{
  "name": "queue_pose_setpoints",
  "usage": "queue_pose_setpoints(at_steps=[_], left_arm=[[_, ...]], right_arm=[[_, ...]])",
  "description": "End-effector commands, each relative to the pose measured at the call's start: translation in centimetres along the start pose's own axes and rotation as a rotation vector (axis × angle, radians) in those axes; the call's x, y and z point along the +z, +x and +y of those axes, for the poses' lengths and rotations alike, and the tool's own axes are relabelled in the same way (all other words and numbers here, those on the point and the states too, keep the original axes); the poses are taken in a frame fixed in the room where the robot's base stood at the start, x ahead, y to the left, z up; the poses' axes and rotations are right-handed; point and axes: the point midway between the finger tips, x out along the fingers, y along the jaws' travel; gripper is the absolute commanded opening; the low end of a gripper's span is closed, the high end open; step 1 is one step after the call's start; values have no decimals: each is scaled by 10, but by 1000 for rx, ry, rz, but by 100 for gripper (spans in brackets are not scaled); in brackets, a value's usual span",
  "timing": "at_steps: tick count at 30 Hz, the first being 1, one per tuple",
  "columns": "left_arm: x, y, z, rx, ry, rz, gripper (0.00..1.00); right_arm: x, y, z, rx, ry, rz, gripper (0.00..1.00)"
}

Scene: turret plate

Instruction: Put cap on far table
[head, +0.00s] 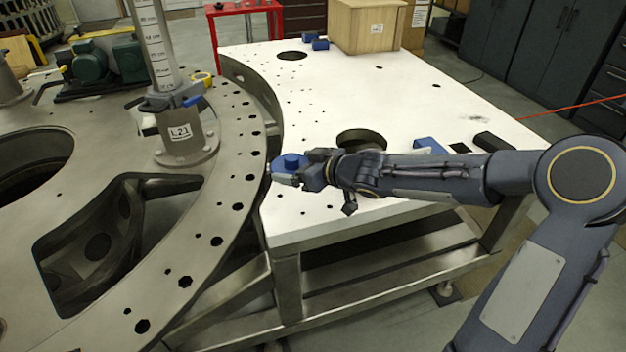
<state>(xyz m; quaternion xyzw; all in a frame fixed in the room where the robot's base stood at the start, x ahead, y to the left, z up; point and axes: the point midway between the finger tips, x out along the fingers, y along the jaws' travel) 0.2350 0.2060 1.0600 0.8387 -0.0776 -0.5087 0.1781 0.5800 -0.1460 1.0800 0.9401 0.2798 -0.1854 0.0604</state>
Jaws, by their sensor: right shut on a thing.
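My right gripper (298,174) reaches in from the right and is shut on a blue cap (291,160). It holds the cap over the near left edge of the white table (330,85), beside the grey turret plate (232,160). The fingers hide part of the cap, and I cannot tell its exact height above the table. Two more small blue pieces, one (308,37) and another (321,44), sit at the white table's far end. My left gripper is not in view.
A graduated column (160,60) rises from the plate. A red table (243,8) stands behind. The white table's middle is clear.

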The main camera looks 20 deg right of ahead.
Motion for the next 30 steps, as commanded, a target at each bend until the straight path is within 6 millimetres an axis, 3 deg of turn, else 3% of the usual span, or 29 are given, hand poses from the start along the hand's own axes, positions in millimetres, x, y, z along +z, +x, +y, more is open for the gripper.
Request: queue_pose_setpoints(at_steps=[1,3,14,19,30], left_arm=[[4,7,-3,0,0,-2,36],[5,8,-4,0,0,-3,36],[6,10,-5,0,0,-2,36],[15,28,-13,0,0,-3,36],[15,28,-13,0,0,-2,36]], right_arm=[[17,3,7,-1,4,-2,60],[28,4,15,-1,3,0,60],[54,6,34,-2,0,0,60],[82,17,34,-4,0,1,60],[84,18,34,-3,-1,1,60]])
